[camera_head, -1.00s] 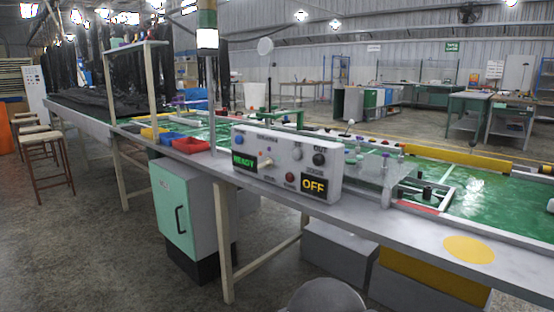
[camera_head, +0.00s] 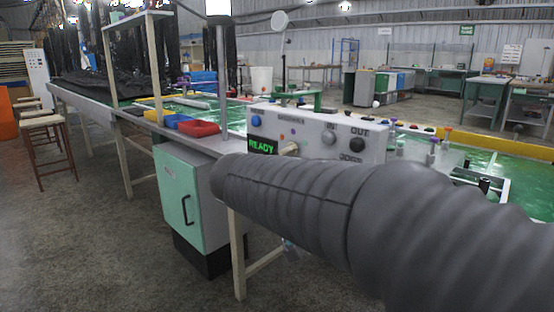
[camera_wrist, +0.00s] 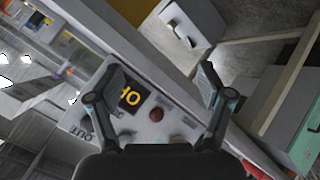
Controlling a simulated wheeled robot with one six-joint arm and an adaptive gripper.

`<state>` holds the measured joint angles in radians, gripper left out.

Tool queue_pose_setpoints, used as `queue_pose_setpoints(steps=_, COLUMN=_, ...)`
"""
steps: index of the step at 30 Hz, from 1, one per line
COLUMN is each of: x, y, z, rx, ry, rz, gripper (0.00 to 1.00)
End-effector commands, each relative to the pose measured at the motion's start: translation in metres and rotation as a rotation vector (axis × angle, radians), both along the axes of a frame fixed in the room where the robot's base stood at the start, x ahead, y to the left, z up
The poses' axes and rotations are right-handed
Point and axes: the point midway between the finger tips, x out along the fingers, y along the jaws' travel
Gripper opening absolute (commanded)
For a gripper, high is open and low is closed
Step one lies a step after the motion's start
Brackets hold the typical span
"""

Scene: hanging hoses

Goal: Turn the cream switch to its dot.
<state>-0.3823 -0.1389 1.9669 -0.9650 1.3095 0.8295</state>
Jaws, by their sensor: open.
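The cream switch (camera_head: 289,149) is a small light lever on the front of a white control box (camera_head: 350,135), just right of the green READY display (camera_head: 263,146). Its dot cannot be made out. My grey ribbed arm crosses in front of the box and hides its lower part in the head view. In the wrist view my gripper (camera_wrist: 161,78) is open and empty, its two fingers spread above the box face. I cannot clearly pick out the cream switch there.
A dark knob (camera_head: 356,144) and a grey knob (camera_head: 328,137) sit on the box near the switch. Red (camera_head: 198,128) and blue (camera_head: 177,120) bins stand left of it on the bench. A green cabinet (camera_head: 186,198) is below.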

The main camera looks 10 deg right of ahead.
Motion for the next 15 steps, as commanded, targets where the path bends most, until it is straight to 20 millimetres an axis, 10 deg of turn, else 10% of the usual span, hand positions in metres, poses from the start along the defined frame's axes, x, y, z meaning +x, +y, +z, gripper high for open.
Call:
queue_pose_setpoints(steps=6, x=0.081, y=0.065, z=0.033, rx=-0.228, ry=-0.294, rz=-0.025, gripper=0.79)
queue_pose_setpoints(steps=15, x=0.122, y=0.135, z=0.063, rx=-0.344, ry=-0.600, rz=-0.010, gripper=0.79)
